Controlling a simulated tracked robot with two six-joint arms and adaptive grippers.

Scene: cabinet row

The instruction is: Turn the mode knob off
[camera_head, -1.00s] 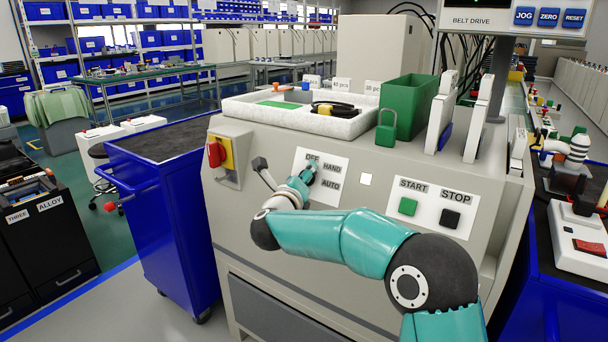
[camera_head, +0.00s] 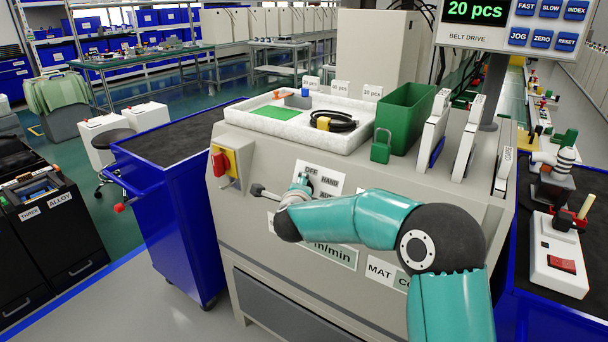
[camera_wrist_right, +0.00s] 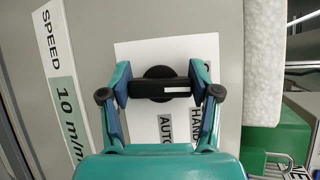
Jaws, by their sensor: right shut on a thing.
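The mode knob (camera_wrist_right: 148,88) is a dark bar on a round base with a white pointer line, on a white label plate (camera_wrist_right: 125,55) on the grey machine front. My right gripper (camera_wrist_right: 162,91) has its fingers closed on both ends of the bar. The pointer line points right in the wrist view, between the partly hidden OFF label and HAND. AUTO (camera_wrist_right: 165,128) lies below the knob there. In the head view my right gripper (camera_head: 301,183) is at the label plate (camera_head: 322,176), and the knob is hidden. My left gripper is not in view.
A red and yellow switch (camera_head: 222,162) and a dark-tipped lever (camera_head: 262,190) stand out left of the plate. A speed label (camera_wrist_right: 62,90) lies beside the plate. Above are a white tray (camera_head: 283,131), green padlock (camera_head: 381,146) and green bin (camera_head: 405,116).

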